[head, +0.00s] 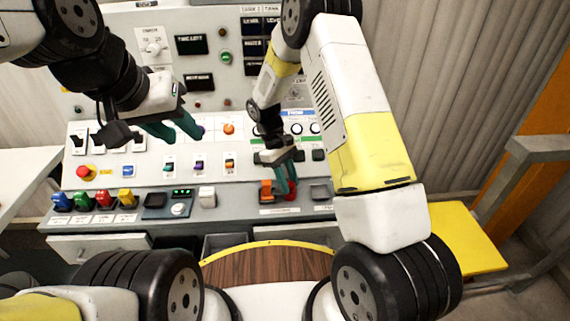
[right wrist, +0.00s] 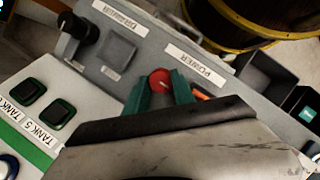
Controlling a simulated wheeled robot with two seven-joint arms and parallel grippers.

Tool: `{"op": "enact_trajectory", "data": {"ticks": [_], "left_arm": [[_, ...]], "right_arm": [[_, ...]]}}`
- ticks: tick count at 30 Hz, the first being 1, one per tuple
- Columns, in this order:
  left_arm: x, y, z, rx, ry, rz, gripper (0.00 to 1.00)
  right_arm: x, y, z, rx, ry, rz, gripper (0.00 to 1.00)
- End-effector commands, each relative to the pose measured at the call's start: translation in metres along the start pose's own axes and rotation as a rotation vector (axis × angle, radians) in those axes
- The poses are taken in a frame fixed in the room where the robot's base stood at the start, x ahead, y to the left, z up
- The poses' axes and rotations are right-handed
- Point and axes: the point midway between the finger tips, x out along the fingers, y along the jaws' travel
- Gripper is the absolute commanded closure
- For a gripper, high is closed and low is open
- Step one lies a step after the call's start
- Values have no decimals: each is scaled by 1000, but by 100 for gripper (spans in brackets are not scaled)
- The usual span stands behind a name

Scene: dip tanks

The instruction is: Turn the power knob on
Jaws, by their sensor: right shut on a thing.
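The power knob (right wrist: 160,82) is a round red knob on the grey front strip of the console, next to the label POWER. It shows in the right wrist view between the two green fingers of my right gripper (right wrist: 163,92), which are shut on it. In the head view my right gripper (head: 286,180) reaches down to the same red knob (head: 290,196), which is partly hidden by the fingers. My left gripper (head: 172,127) is open and empty above the left part of the sloping panel.
An orange part (head: 266,190) sits close beside the knob. A black knob (right wrist: 78,28) and a grey square pad (right wrist: 118,48) lie further along the strip. Colored blocks (head: 103,198) stand at the left. A wooden-topped round thing (head: 268,263) with a yellow rim is in front.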

Motion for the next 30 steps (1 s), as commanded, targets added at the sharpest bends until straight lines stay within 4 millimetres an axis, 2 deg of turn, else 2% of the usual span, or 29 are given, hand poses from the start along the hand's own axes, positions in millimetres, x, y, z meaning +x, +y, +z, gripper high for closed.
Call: {"op": "enact_trajectory", "data": {"ticks": [15,16,18,19,30], "left_arm": [[0,0,0,0,0,0,64],[0,0,0,0,0,0,64],[0,0,0,0,0,0,64],[0,0,0,0,0,0,64],[0,0,0,0,0,0,64]], "right_arm": [[0,0,0,-17,1,8,100],[0,0,0,-17,1,8,64],[0,0,0,-16,1,7,50],[0,0,0,-16,1,7,48],[-5,0,-1,-15,2,7,48]]}}
